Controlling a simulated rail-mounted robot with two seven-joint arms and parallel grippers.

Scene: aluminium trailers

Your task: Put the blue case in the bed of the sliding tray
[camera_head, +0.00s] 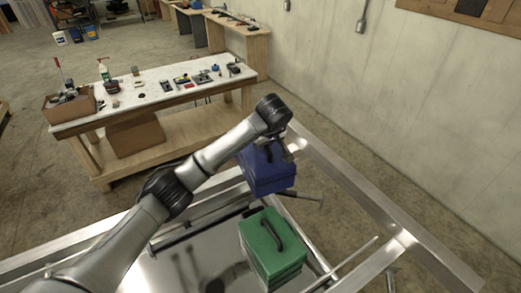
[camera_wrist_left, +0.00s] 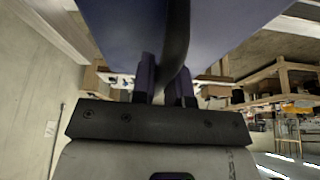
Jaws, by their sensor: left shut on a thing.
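The blue case (camera_head: 268,174) hangs under my left gripper (camera_head: 283,152) in the head view, near the trailer's frame. In the left wrist view the blue case (camera_wrist_left: 115,30) fills the top, and the left gripper (camera_wrist_left: 165,90) is shut on its dark handle. The sliding tray (camera_head: 180,262) is the grey metal bed at the bottom of the head view, partly hidden by my left arm. The right gripper is in neither view.
A green case (camera_head: 268,255) with a dark handle stands on the tray's right part, close to the blue case. Aluminium rails (camera_head: 345,180) frame the trailer. A workbench (camera_head: 150,92) with tools stands behind, and a concrete wall (camera_head: 400,100) rises at right.

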